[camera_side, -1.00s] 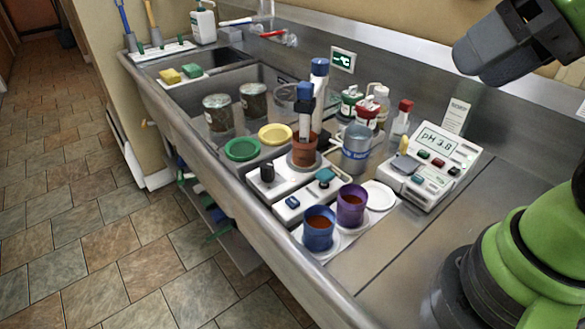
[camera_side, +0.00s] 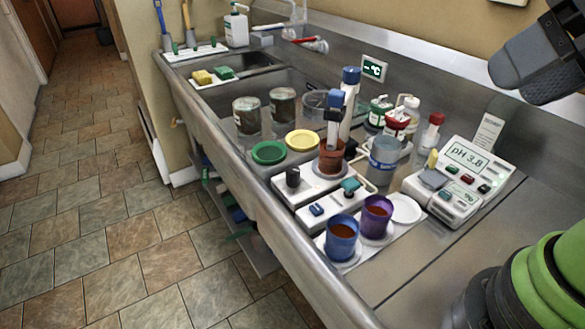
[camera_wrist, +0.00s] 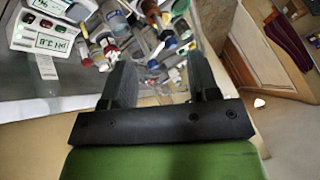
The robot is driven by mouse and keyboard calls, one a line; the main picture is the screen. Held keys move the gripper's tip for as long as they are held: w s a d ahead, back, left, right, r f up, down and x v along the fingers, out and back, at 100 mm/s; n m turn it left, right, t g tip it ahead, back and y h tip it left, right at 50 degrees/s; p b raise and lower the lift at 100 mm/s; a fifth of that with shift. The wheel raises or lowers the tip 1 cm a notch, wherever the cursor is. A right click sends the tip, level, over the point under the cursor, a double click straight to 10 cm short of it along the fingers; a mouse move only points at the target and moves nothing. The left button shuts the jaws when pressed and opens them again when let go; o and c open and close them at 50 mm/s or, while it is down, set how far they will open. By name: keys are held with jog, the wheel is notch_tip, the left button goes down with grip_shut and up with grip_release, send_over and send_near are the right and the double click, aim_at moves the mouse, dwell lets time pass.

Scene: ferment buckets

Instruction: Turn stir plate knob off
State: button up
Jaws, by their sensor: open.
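The stir plate (camera_side: 308,184) is a white box on the steel counter in the side view, with a brown-red pot (camera_side: 331,158) on top. A dark upright knob (camera_side: 292,177) stands at its front left. A blue-topped probe dips into the pot. My gripper shows in the wrist view (camera_wrist: 162,88), its two dark fingers apart with nothing between them. The knob's setting is too small to read.
A second white unit (camera_side: 330,208) with blue and teal controls stands in front. Blue (camera_side: 341,238) and purple (camera_side: 376,216) cups stand nearby. A pH meter (camera_side: 462,180) reads 3.8 at the right. Two jars (camera_side: 247,116) stand at the left.

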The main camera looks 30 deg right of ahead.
jog(key=w+f+g+h, duration=0.1)
jog(key=w+g, duration=0.1)
jog(key=w, duration=0.7)
jog(key=n+g+h, duration=0.1)
jog(key=h, duration=0.1)
send_near(293, 170)
jog(key=f, duration=0.1)
jog(key=x, duration=0.9)
jog(key=shift+w+d+f, duration=0.1)
jog(key=shift+w+f, duration=0.1)
jog(key=shift+w, duration=0.1)
jog(key=c, duration=0.9)
